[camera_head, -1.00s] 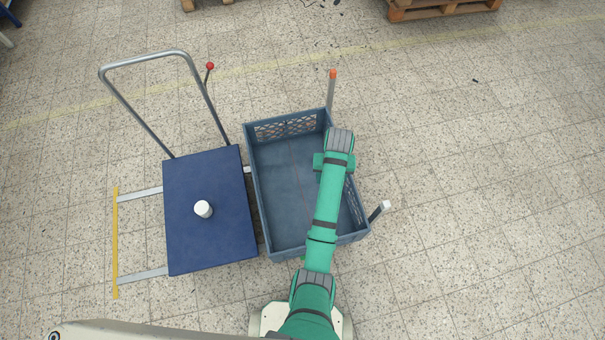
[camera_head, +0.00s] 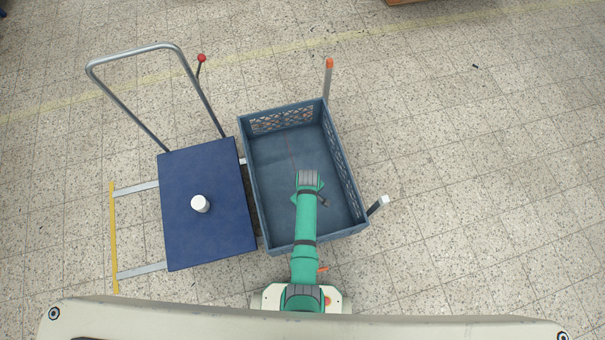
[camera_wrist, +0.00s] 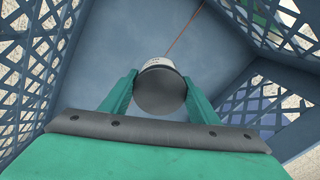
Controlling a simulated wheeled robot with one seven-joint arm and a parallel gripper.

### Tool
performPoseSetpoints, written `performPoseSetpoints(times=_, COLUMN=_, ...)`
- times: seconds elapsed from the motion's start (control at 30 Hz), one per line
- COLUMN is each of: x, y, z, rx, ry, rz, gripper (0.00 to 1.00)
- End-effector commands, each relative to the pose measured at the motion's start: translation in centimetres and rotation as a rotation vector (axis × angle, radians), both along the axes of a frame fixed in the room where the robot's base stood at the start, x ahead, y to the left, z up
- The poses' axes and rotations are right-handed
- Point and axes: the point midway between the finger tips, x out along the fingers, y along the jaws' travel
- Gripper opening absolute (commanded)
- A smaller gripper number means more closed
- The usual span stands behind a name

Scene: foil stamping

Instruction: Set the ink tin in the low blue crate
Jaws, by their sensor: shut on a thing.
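The ink tin (camera_wrist: 160,93) shows in the wrist view as a round thing with a dark grey end and a pale, printed side. My gripper (camera_wrist: 160,78) has one green finger on each side of it and is shut on it. The low blue crate (camera_head: 244,165) stands right of the trolley in the head view. Its lattice walls (camera_wrist: 32,70) and floor surround the tin in the wrist view. I cannot tell whether the tin touches the floor. In the head view my arm hides the tin and the fingertips.
A blue-topped trolley (camera_head: 205,245) with a tall metal handle stands left of the crate. A white round object (camera_head: 200,204) sits on it. An orange-tipped post (camera_head: 328,75) rises at the crate's back corner, and a white-tipped one (camera_head: 378,204) sticks out at its right. Tiled floor is open to the right.

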Motion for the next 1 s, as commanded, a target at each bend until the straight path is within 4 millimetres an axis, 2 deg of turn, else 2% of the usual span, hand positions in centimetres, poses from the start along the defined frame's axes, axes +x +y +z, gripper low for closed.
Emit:
performPoseSetpoints(times=0.1, x=0.0, y=0.1, z=-2.1, rx=0.000, ry=0.003, rz=0.001, gripper=0.24)
performPoseSetpoints(times=0.3, x=0.1, y=0.1, z=-4.5, rx=0.000, ry=0.000, rz=-0.001, gripper=0.24)
performPoseSetpoints(times=0.47, x=0.1, y=0.1, z=-5.3, rx=0.000, ry=0.000, rz=-0.001, gripper=0.24)
performPoseSetpoints(times=0.73, x=0.1, y=0.1, z=-8.1, rx=0.001, ry=0.001, rz=-0.002, gripper=0.24)
performPoseSetpoints(times=1.0, x=0.1, y=0.1, z=-8.6, rx=0.000, ry=0.000, rz=-0.002, gripper=0.24)
